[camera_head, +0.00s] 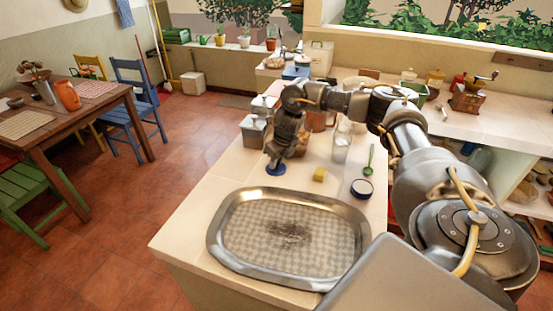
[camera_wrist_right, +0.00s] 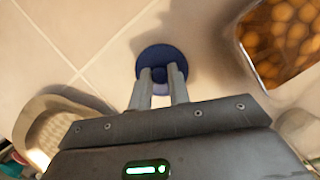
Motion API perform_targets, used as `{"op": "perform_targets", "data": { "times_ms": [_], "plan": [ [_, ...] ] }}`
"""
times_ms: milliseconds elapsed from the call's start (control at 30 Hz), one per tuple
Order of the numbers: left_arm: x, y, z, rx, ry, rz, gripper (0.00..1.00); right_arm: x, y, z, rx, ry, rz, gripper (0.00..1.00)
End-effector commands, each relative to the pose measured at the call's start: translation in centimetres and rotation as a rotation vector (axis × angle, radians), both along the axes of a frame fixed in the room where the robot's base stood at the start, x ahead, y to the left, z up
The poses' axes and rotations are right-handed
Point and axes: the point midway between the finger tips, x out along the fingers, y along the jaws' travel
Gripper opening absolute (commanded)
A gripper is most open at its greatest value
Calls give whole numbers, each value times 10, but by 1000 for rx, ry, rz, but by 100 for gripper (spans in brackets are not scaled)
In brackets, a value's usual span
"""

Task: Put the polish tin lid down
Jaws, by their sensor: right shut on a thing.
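The polish tin lid (camera_head: 276,170) is a dark blue disc under my right gripper (camera_head: 274,163), left of the middle of the pale counter. The right wrist view shows the lid (camera_wrist_right: 161,62) from above, with both fingertips of my right gripper (camera_wrist_right: 161,82) closed on its raised middle. The lid is at or just above the counter top; I cannot tell if it touches. A round dark blue tin (camera_head: 362,188) with a pale top face, probably the polish tin, stands on the counter to the right. My left gripper is not in view.
A large metal tray (camera_head: 222,250) lies in front on the counter.

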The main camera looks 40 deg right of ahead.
Motion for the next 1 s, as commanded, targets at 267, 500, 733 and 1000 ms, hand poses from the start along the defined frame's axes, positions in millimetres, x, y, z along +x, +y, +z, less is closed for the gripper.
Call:
{"op": "perform_targets", "data": {
  "times_ms": [267,500,733,1000],
  "plan": [
    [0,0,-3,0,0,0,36,0,0,-4,0,0,0,0],
    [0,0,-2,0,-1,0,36,0,0,-3,0,0,0,40],
    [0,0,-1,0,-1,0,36,0,0,-1,0,-1,0,40],
    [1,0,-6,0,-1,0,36,-7,0,31,0,-6,1,40]
  ]
}}
